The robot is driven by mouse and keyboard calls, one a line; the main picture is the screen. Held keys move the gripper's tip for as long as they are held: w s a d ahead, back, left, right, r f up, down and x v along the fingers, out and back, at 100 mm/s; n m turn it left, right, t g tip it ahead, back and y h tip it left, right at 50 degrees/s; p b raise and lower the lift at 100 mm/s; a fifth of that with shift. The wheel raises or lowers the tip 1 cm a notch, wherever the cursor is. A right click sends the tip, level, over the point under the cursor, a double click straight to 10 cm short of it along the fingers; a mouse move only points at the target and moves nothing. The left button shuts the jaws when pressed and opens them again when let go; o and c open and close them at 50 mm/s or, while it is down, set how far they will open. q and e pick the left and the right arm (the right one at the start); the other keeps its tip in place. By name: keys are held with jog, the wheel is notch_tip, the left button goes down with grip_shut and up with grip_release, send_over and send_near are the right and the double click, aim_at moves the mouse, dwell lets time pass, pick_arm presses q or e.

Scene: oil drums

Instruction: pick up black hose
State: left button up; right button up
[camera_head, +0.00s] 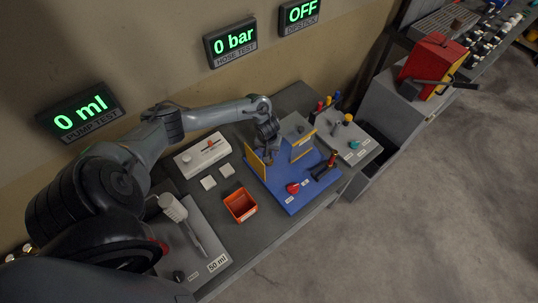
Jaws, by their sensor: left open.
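My left gripper (271,147) is over the back left of the blue board (284,200), between two yellow upright plates, pointing down. Its jaws are open, and I see nothing held in them. A short black piece (322,172) with a reddish end lies on the right part of the board, apart from the gripper. I cannot tell whether it is the black hose, and no other clear hose shows. A red knob (293,188) sits on the board's front. My right gripper is out of view.
An orange bin (240,205) stands left of the board, and a white box (202,154) is behind it. A grey tray (358,150) with small parts lies to the right. A syringe-like tool (183,220) is near my left arm. The floor on the right is clear.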

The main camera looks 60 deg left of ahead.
pick_arm(q)
grip_shut()
dwell(0.3)
dwell(0.3)
